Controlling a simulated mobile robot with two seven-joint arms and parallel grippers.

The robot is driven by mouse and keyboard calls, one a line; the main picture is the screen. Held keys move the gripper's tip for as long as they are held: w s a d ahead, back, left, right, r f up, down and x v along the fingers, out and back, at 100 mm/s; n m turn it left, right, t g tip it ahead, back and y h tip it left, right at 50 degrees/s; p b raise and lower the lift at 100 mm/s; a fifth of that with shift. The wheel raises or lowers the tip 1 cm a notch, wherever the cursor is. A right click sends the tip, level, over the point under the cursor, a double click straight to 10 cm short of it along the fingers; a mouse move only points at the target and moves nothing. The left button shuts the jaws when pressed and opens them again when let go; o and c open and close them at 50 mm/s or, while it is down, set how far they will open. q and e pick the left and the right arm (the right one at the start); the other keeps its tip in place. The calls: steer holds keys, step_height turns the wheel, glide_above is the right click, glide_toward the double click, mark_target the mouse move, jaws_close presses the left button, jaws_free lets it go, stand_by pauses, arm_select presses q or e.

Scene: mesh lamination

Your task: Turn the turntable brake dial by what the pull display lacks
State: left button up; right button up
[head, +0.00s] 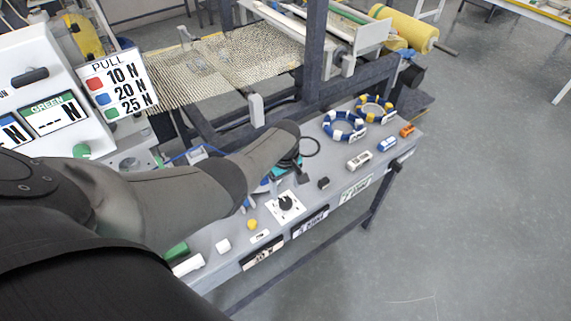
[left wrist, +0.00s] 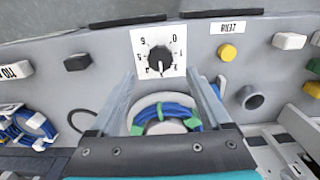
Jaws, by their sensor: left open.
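The black brake dial (head: 286,202) sits on a white square plate on the grey bench top. In the left wrist view the dial (left wrist: 160,57) shows ahead, with digits around it upside down; its pointer seems to face the bottom of that picture. My left gripper (left wrist: 163,80) is open and empty, its fingertips just short of the plate; the arm hides most of the gripper (head: 270,190) in the head view. The PULL sign (head: 117,84) lists red 10 N, blue 20 N and green 25 N. The green display (head: 55,115) reads dashes and N. A blue-framed display (head: 14,131) is partly cut off.
A ring wound with blue strands and green pieces (left wrist: 165,115) lies below the open fingers. A yellow button (left wrist: 228,52) stands beside the dial plate. Blue-and-white (head: 343,126) and yellow-and-blue rings (head: 374,108) lie at the bench's far end. Mesh (head: 225,65) stretches behind.

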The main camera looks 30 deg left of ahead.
mark_target(285, 202)
arm_select(q)
step_height(285, 202, up, 8)
steer(key=shift+r, duration=0.25)
stand_by(0.4)
stand_by(0.5)
